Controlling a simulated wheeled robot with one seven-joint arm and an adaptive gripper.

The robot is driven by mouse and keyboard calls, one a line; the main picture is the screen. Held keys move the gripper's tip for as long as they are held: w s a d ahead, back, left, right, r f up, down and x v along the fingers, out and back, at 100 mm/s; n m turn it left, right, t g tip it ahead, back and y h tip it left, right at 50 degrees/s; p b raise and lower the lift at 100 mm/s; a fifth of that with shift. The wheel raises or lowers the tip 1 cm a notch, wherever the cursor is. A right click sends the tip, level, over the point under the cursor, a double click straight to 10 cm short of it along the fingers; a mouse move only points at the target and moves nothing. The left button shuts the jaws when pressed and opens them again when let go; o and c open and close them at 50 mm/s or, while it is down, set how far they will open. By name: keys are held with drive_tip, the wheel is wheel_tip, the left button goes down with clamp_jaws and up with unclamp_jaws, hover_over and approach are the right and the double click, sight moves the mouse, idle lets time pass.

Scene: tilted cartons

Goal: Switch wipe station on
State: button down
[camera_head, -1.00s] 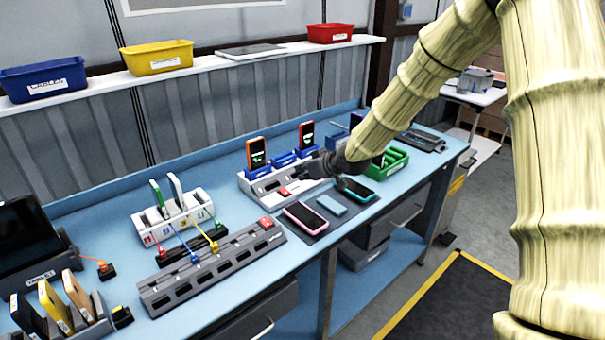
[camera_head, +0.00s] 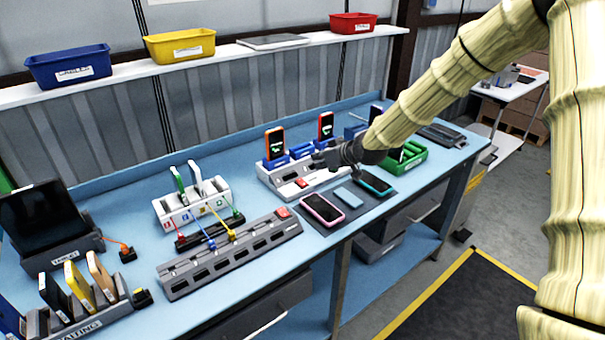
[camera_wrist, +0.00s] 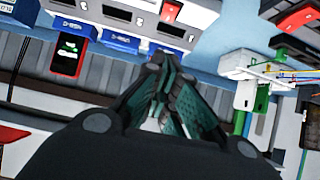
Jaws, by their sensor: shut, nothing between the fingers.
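The white station with blue cradles and a red switch, which I take to be the wipe station (camera_head: 268,178), stands mid-bench. Its red switch (camera_head: 302,183) shows on its front panel. In the wrist view a red switch (camera_wrist: 171,10) shows at the top edge, partly cut off, beyond my fingertips. My gripper (camera_head: 322,158) is over the right part of this station, shut and empty. In the wrist view my gripper (camera_wrist: 165,70) points toward the station's blue cradles, its fingertips together. I cannot tell the switch's setting or whether the fingers touch anything.
Phones stand in the station's cradles; one is an orange phone (camera_head: 275,143). A pink phone (camera_head: 322,209) and a teal phone (camera_head: 374,183) lie on a dark mat in front. A grey rail (camera_head: 215,265) with another red switch (camera_head: 283,212) lies left. A green tray (camera_head: 405,158) stands right.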

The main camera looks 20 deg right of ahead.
drive_tip(key=shift+w, duration=0.1)
drive_tip(key=p, duration=0.4)
hover_over(303, 182)
drive_tip(key=s, duration=0.1)
drive_tip(key=shift+f, duration=2.7)
drive_tip(key=shift+w+f+p, duration=0.25)
drive_tip(key=shift+f+p, duration=0.15)
drive_tip(key=shift+f, duration=0.7)
drive_tip(key=shift+w+f+p, duration=0.2)
drive_tip(key=shift+f+p, duration=0.2)
drive_tip(key=shift+f, duration=0.65)
drive_tip(key=shift+a, duration=0.1)
drive_tip(key=shift+w+a+f+b, duration=0.1)
drive_tip(key=shift+w+f+b, duration=0.2)
drive_tip(key=shift+b, duration=0.5)
drive_tip(key=shift+s, duration=0.15)
